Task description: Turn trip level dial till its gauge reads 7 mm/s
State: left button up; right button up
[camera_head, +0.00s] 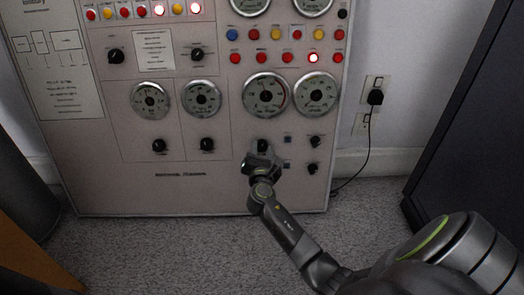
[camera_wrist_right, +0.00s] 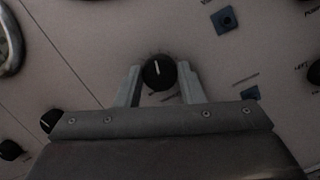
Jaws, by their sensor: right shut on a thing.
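A black round dial with a white pointer line sits between the fingers of my right gripper (camera_head: 262,156) on the beige panel (camera_head: 200,195). In the right wrist view the dial (camera_wrist_right: 159,73) shows between the two fingertips of the right gripper (camera_wrist_right: 159,82), which is shut on it. The dial's pointer is close to straight up in that view. Above the dial in the head view is a round gauge (camera_head: 266,95) with a dark hub; its scale is too small to read. My left gripper is not in view.
More gauges (camera_head: 315,93) and black knobs (camera_head: 207,145) surround the dial. Small blue squares (camera_head: 287,139) are to its right. A dark cabinet (camera_head: 475,120) stands at the right, near my right arm. A wall outlet with a plug (camera_head: 375,97) is beside the panel.

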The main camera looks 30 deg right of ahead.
jog(key=shift+m, duration=0.7)
jog(key=o, duration=1)
